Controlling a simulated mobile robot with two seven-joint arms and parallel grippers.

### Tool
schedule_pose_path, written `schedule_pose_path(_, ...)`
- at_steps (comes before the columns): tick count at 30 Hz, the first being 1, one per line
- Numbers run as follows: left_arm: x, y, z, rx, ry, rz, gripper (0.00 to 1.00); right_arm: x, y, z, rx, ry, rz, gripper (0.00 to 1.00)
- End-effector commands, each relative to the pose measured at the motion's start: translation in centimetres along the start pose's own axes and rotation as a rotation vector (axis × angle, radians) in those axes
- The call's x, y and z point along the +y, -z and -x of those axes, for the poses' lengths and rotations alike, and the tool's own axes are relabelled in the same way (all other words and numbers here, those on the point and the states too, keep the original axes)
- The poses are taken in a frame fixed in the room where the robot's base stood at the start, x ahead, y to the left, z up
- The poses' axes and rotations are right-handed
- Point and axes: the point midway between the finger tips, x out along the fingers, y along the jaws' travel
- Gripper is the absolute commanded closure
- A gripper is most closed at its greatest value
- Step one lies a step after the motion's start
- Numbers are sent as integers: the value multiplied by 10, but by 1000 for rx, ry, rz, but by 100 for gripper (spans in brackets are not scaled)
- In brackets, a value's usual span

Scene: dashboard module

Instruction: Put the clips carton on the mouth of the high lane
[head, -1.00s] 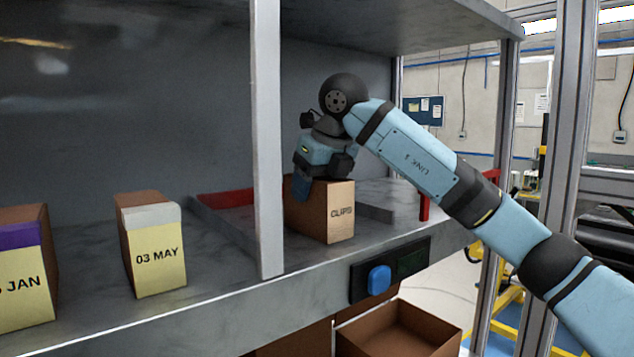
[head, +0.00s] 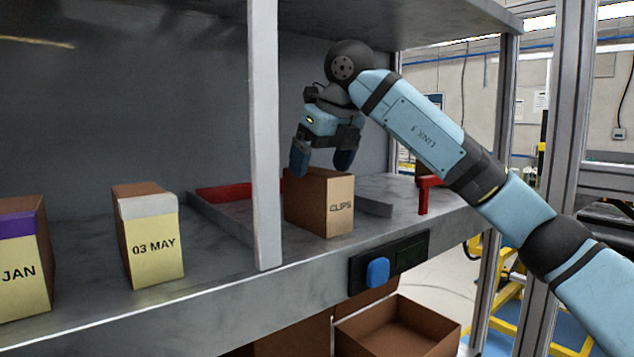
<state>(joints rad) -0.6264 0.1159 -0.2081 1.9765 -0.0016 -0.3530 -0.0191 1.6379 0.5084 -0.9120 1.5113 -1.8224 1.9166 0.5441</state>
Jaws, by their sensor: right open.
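The clips carton (head: 340,208), a brown box with a pale face reading CLIPS, stands upright on the grey shelf (head: 225,272), just right of the upright post. It is in front of a low-walled lane with a red back edge (head: 232,190) and a grey side rail (head: 375,207). My right gripper (head: 324,168) is open above the carton, its blue fingertips spread at about the height of the carton's top. Whether the fingers touch the carton is hard to tell. My left gripper is not in view.
A grey post (head: 265,140) rises left of the carton. Cartons marked 03 MAY (head: 152,245) and JAN (head: 20,265) stand further left. A panel with a blue button (head: 378,271) is on the shelf's front edge. An open brown box (head: 395,330) is below.

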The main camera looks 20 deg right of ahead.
Motion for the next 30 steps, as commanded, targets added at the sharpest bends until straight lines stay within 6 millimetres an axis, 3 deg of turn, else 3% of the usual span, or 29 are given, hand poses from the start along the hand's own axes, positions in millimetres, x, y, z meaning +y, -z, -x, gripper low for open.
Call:
schedule_pose_path(6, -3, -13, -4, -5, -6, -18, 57, 0, 0, 47, -3, 0, 1, 11)
schedule_pose_path(12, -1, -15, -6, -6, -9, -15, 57, 0, 0, 75, -1, 1, 1, 11)
schedule_pose_path(30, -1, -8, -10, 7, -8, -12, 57, 0, 0, 83, 1, 0, 1, 11)
